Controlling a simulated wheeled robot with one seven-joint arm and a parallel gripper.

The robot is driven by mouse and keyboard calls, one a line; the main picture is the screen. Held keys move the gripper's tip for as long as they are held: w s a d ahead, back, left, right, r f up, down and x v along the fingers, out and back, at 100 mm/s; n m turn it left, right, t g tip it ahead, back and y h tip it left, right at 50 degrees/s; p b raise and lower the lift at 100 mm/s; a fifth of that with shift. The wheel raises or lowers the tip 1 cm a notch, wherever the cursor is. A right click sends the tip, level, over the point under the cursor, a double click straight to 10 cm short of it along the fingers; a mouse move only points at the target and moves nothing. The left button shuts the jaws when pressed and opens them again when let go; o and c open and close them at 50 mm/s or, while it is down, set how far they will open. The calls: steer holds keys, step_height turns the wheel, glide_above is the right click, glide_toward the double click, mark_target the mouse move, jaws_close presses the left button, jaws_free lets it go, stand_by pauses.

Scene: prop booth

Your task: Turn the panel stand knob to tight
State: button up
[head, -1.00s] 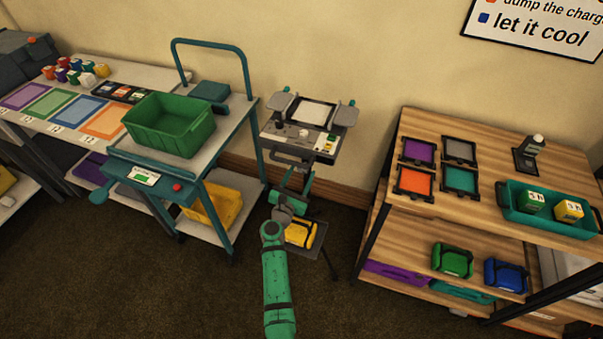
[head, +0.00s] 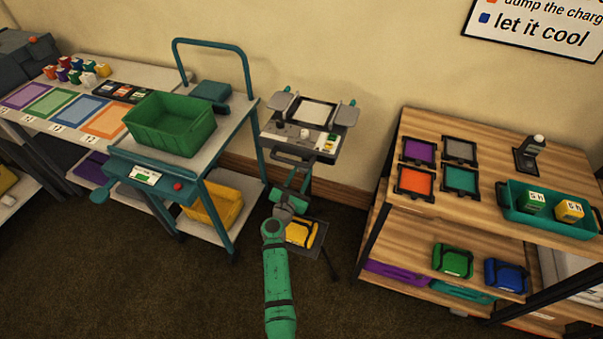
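The panel stand (head: 270,131) stands in the middle of the head view against the wall, with a dark grey top and a pale plate (head: 312,113) between two side clamps. A small pale knob (head: 304,133) sits on its front face, left of a green and yellow label (head: 328,141). Its setting is too small to read. My green arm reaches up from the bottom edge. My gripper (head: 300,180) is in front of and below the stand's top, apart from the knob in the picture. Its fingers are too small and partly hidden to tell open from shut.
A cart with a green bin (head: 170,124) stands close on the left. A wooden shelf (head: 480,215) with frames and a teal tray (head: 550,222) stands on the right. A yellow item (head: 300,233) lies on the stand's low shelf. Floor is clear in front.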

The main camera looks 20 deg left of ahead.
steer(key=m, duration=0.3)
steer(key=shift+m, duration=0.4)
steer(key=m, duration=0.4)
steer(key=shift+d+m, duration=0.1)
steer(key=shift+m, duration=0.2)
steer(key=m, duration=0.4)
steer(key=shift+m, duration=2.4)
steer(key=o, duration=1)
steer(key=shift+o, duration=0.2)
steer(key=s, duration=1)
steer(key=shift+s+a, duration=0.25)
steer(key=shift+s, duration=0.1)
